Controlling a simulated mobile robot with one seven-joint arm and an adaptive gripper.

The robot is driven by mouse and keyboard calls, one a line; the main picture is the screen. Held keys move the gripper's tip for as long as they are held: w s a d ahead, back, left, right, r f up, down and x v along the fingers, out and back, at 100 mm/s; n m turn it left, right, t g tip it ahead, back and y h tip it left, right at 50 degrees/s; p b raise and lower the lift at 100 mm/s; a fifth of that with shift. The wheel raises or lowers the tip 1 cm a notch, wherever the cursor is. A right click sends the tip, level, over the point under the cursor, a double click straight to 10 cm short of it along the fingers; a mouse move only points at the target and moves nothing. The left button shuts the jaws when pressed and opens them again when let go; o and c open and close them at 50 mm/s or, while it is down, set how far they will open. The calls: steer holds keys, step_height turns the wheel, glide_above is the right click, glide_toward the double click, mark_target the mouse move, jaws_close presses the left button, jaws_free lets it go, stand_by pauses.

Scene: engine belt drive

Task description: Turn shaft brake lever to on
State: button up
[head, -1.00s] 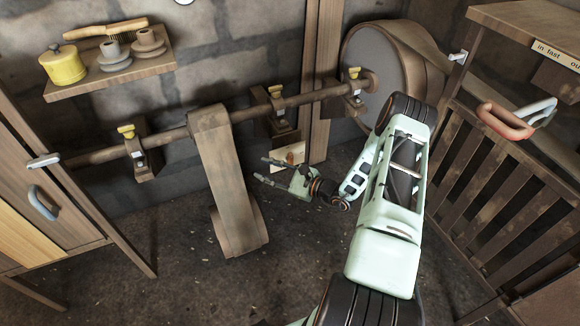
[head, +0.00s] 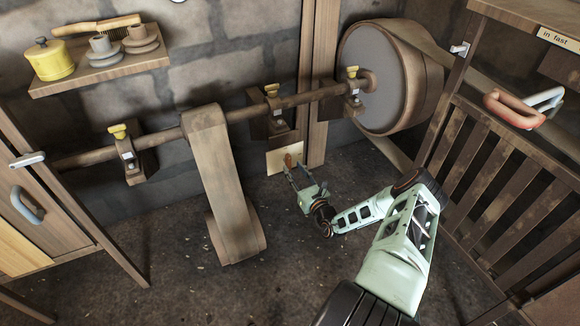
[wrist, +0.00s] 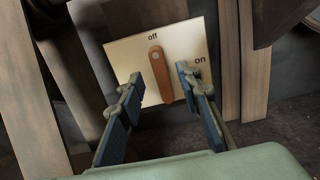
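The shaft brake lever (wrist: 160,74) is a brown-orange handle on a pale plate (wrist: 190,40) marked "off" at the top and "on" at the right. In the wrist view the lever stands nearly upright, its top end by "off". My gripper (wrist: 157,88) is open, with one finger on each side of the lever's lower part. I see a gap on the left side; whether the right finger touches it I cannot tell. In the head view the lever (head: 289,161) and plate (head: 275,163) are low on the wall by the post, with my gripper (head: 299,178) in front.
A long shaft (head: 240,113) with yellow-capped bearings runs above the plate. A wide belt (head: 225,180) hangs to the left. A large drum (head: 377,75) is at the upper right, and a slatted wooden guard (head: 510,190) stands on the right. The floor between is clear.

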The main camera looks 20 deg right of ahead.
mark_target(289, 163)
steer(key=shift+w+a+b, duration=0.1)
steer(key=shift+w+b, duration=0.35)
steer(key=shift+w, duration=1.55)
steer(key=shift+c, duration=0.7)
jaws_close()
